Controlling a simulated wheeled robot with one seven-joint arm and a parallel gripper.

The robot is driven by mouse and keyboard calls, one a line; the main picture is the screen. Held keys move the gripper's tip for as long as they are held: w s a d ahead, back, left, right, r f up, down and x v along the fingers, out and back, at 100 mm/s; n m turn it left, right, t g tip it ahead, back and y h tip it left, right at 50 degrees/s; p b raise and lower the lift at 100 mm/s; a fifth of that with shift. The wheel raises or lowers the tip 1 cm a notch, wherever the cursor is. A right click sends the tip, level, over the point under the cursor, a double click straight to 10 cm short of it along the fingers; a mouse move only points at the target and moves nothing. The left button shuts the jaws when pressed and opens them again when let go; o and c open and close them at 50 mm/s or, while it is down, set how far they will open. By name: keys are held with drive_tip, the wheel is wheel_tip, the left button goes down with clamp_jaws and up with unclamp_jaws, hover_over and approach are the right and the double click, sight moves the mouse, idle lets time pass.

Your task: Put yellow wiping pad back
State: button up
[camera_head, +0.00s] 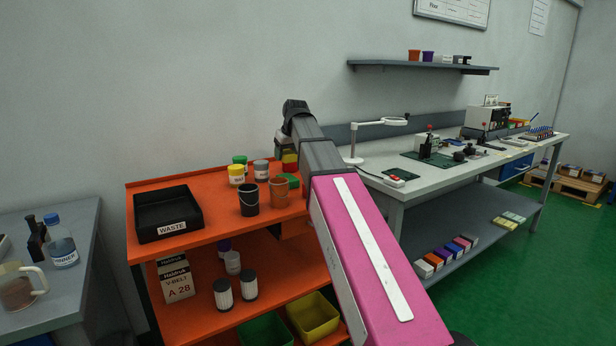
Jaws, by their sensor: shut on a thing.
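My gripper (283,146) hangs at the end of my arm over the back right of the orange cart's top. It is small and partly hidden by my arm's dark link. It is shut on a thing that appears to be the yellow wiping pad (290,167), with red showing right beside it. A green pad-like block (290,180) lies just below on the cart top. The fingertips and the exact contact are too small to make out.
The orange cart (215,186) carries a black waste tray (168,212), a dark bucket (249,198), a brown bucket (279,192) and several small jars near my gripper. A grey workbench (400,187) with a lamp (356,140) stands to the right.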

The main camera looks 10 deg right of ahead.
drive_tip(key=d+f, duration=0.1)
drive_tip(key=d, duration=0.1)
drive_tip(key=w+d+f, duration=0.1)
drive_tip(key=d+f, duration=0.1)
drive_tip(key=d, duration=0.1)
drive_tip(key=w+d+f, duration=0.1)
drive_tip(key=d+f, duration=0.1)
drive_tip(key=d, duration=0.1)
drive_tip(key=shift+w+d+f, duration=0.1)
drive_tip(key=shift+d, duration=0.05)
drive_tip(key=shift+f, duration=2)
drive_tip(key=shift+f, duration=0.1)
drive_tip(key=o, duration=0.9)
drive_tip(key=shift+c, duration=0.2)
drive_tip(key=v, duration=1.2)
